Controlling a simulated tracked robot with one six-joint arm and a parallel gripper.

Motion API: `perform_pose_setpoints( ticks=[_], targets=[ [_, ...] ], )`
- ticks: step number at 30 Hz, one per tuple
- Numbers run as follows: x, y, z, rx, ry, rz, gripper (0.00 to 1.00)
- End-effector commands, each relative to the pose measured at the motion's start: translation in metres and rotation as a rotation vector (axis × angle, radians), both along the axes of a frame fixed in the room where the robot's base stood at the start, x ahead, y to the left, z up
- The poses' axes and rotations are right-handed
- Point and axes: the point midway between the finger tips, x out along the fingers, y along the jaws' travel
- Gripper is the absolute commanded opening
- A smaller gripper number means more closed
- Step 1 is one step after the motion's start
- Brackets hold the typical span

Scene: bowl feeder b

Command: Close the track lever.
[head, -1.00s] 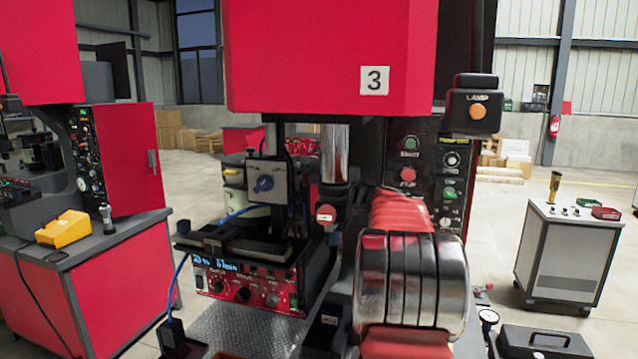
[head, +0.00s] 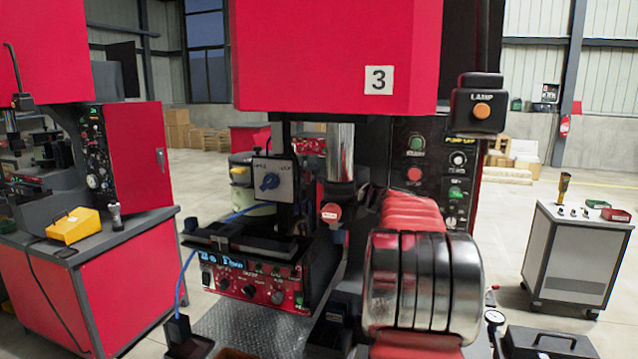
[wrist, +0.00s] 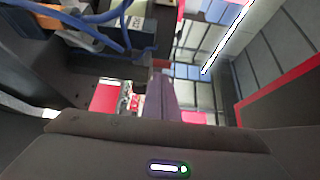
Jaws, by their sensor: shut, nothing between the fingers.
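A blue turning knob (head: 269,181) sits on a pale plate (head: 284,172) with small dark labels, left of the chrome column in the head view. A red knob with a white label (head: 331,212) is by the foot of that column. No lettering I can read tells which part is the track lever. My gripper (wrist: 160,100) shows in the wrist view as narrow grey-purple fingers, shut and empty, beyond a dark housing with a small light. I cannot make out the gripper in the head view, nor its distance from either knob.
A large red and chrome ribbed body (head: 424,290) fills the front right. A control panel (head: 449,180) and lamp box (head: 478,105) stand behind it. A red control box (head: 250,282) is at lower left. Blue cables (wrist: 95,20) cross the wrist view. A cart (head: 573,255) stands right.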

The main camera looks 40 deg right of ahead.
Motion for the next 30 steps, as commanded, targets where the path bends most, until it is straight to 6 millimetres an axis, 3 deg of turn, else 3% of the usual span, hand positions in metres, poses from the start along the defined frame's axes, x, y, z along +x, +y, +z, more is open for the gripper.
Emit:
perform_pose_setpoints(
  ticks=[18, 30],
  targets=[
    [-0.090, 0.022, 0.000, 0.000, 0.000, 0.004, 0.00],
    [-0.097, 0.026, 0.000, 0.001, 0.000, 0.007, 0.00]
  ],
)
